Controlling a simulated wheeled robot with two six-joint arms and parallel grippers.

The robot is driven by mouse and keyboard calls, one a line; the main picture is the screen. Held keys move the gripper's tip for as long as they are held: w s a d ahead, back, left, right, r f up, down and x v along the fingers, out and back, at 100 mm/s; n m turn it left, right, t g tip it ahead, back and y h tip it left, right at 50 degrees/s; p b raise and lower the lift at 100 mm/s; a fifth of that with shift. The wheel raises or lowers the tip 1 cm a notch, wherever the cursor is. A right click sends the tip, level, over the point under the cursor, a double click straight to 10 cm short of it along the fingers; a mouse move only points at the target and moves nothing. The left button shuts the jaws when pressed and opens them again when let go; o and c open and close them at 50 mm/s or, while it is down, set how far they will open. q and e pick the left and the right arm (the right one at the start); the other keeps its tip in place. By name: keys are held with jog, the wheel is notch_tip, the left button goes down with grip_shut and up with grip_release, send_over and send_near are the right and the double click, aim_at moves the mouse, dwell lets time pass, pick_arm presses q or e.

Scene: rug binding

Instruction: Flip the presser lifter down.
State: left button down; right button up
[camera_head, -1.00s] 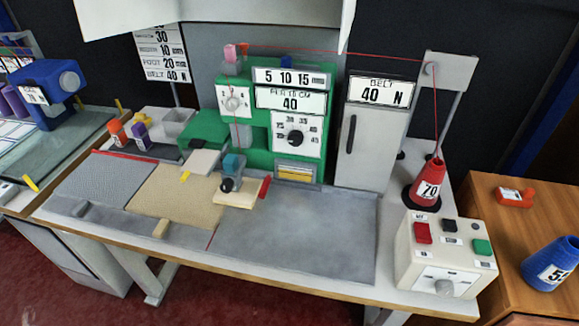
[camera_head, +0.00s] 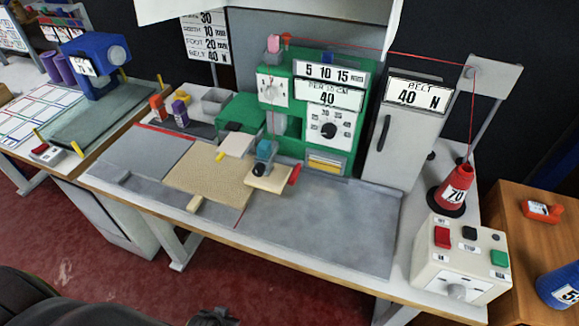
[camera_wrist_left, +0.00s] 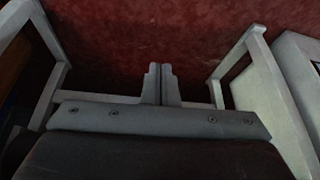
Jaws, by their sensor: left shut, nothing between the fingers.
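The green sewing machine (camera_head: 305,105) stands at the back of the grey worktable. At its lower front, a blue block with a black knob (camera_head: 263,160) sits over a small tan plate (camera_head: 270,180). A red lever-like tab (camera_head: 294,174) stands at that plate's right end; I cannot tell for sure that it is the presser lifter. My left gripper (camera_wrist_left: 162,85) is shut and empty in the left wrist view, above the red floor and apart from the machine. Dark arm parts of mine show at the bottom left of the head view. My right gripper is not in view.
A tan rug piece (camera_head: 205,172) lies on the table. A control box (camera_head: 460,262) with buttons and a red cone (camera_head: 452,188) stand at the right. The table's grey front right (camera_head: 320,230) is clear. White table legs flank my left gripper in the wrist view.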

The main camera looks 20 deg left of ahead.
pick_arm(q)
jog(key=w+d+r+t+p, duration=0.1)
jog(key=w+r, duration=0.6)
jog(key=r, duration=0.7)
jog(key=w+d+r+t+h+p, duration=0.1)
jog(key=w+d+r+t, duration=0.3)
jog(key=r, duration=0.9)
jog(key=w+d+r+t+h+p, duration=0.1)
jog(key=w+d+r+t+p, duration=0.2)
jog(key=w+r, duration=0.7)
notch_tip(320, 180, up, 5)
jog(key=t, duration=0.2)
jog(key=shift+f+n+t, duration=0.15)
jog(key=shift+n+t, duration=0.15)
jog(key=shift+n, duration=0.1)
jog(key=shift+w, duration=0.15)
jog(key=p, duration=0.3)
send_over(290, 179)
notch_tip(290, 179, down, 2)
notch_tip(290, 179, down, 3)
jog(key=shift+a+f, duration=0.1)
jog(key=shift+a, duration=0.05)
jog(key=shift+f, duration=0.6)
